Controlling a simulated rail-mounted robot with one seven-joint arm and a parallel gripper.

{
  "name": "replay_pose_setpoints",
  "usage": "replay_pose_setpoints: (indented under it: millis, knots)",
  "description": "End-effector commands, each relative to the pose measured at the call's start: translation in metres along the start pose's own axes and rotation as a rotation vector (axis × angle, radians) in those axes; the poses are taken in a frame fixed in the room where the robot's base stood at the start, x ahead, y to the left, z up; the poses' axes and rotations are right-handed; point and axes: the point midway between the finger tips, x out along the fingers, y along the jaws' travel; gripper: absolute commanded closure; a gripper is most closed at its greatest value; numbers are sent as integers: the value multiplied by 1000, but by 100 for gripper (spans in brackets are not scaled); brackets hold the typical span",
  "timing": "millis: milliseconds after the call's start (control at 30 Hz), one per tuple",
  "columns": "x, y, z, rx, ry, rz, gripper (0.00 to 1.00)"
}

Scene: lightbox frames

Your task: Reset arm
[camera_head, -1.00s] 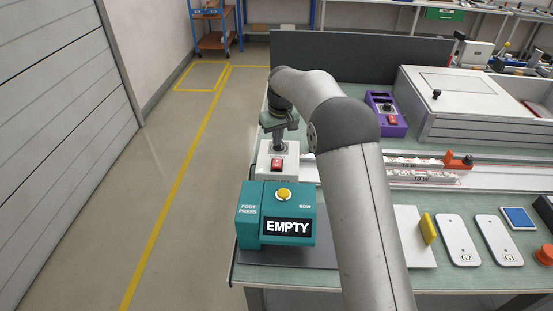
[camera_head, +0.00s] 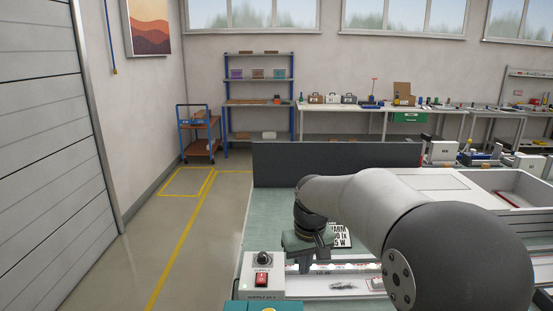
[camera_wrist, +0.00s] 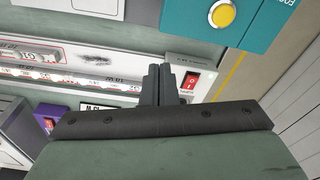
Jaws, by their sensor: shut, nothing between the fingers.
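My gripper shows in the wrist view (camera_wrist: 158,75), with its two dark fingers pressed together and nothing between them. In the head view my arm reaches in from the right, and its green-grey wrist part is above the bench; the fingertips are hard to make out there. In the wrist view the fingers hang over the bench, beside the grey switch box (camera_wrist: 203,75) with a red rocker switch (camera_wrist: 190,81). The same switch box (camera_head: 262,282) stands at the bench's left front in the head view, left of my wrist.
A teal box with a yellow button (camera_wrist: 222,14) is close by in the wrist view. A lit track (camera_wrist: 60,62) runs along the bench. A dark panel (camera_head: 335,163) stands at the bench's back edge. A white drawer unit (camera_head: 435,181) is at the right. Open floor (camera_head: 205,235) lies left.

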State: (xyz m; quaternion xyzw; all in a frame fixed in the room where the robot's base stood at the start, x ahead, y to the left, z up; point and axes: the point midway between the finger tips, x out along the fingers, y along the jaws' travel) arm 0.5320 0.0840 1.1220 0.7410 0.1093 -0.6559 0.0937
Motion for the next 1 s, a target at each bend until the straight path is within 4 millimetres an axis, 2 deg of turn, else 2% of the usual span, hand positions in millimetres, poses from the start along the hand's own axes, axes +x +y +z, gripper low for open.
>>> replay_pose_setpoints:
  millis: [33, 200, 300, 433, 500, 600, 1000]
  knots:
    - [-12, 6, 35, 36, 0, 4, 100]
    - [-23, 13, 146, 151, -14, 17, 100]
    - [-19, 11, 205, 209, -22, 23, 100]
    - [-8, 7, 258, 263, -29, 29, 100]
    - [-3, 4, 275, 280, -32, 31, 100]
    - [1, 3, 288, 294, -35, 32, 100]
    - [1, 3, 288, 294, -35, 32, 100]
